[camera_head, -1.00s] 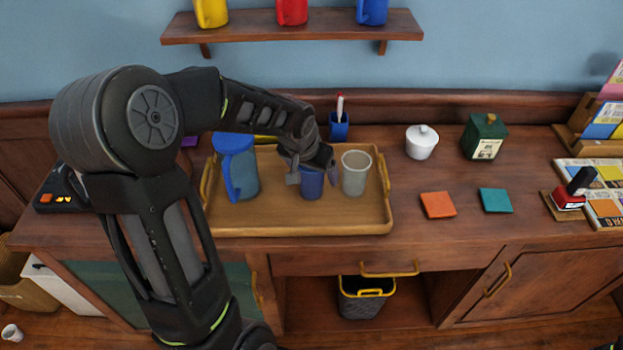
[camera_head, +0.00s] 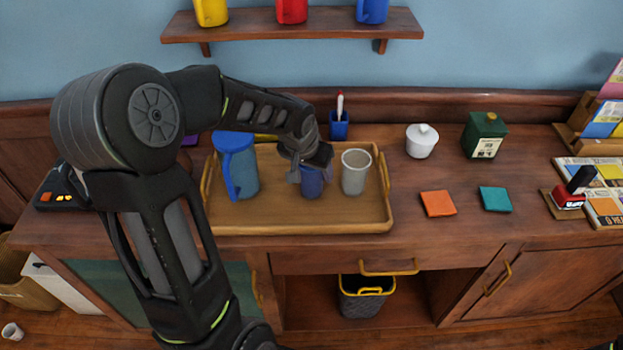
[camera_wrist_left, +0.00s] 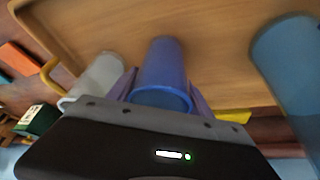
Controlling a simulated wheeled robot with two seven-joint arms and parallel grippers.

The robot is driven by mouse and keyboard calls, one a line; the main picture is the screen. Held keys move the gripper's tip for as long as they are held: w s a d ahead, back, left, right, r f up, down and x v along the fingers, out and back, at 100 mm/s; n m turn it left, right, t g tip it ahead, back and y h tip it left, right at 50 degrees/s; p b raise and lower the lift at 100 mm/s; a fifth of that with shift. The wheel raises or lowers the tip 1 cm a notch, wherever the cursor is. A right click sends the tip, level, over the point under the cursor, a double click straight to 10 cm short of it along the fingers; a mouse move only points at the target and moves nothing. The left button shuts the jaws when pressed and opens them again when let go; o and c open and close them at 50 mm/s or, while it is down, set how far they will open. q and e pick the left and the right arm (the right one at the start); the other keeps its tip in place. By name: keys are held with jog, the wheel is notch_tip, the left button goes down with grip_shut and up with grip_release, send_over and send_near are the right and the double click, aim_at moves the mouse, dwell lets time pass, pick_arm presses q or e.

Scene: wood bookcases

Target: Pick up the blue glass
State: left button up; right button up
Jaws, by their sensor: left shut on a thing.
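The blue glass (camera_head: 312,186) stands on the wooden tray (camera_head: 290,222), with its upper part hidden behind my left gripper (camera_head: 311,170). In the left wrist view the blue glass (camera_wrist_left: 164,72) sits between the two fingers of my left gripper (camera_wrist_left: 162,90), which is shut on it. I cannot tell whether its base is clear of the tray. My right gripper is not in view.
A clear grey glass (camera_head: 354,176) stands close on the right of the blue glass. A blue pitcher (camera_head: 240,170) stands on the tray at the left. A blue pen cup (camera_head: 339,127) is behind the tray. Orange (camera_head: 438,204) and teal (camera_head: 495,199) squares lie right.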

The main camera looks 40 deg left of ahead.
pick_arm(q)
jog(key=c, duration=0.9)
notch_tip(320, 180, up, 10)
jog(key=shift+r+b, duration=0.1)
jog(key=shift+b, duration=0.2)
dwell(0.4)
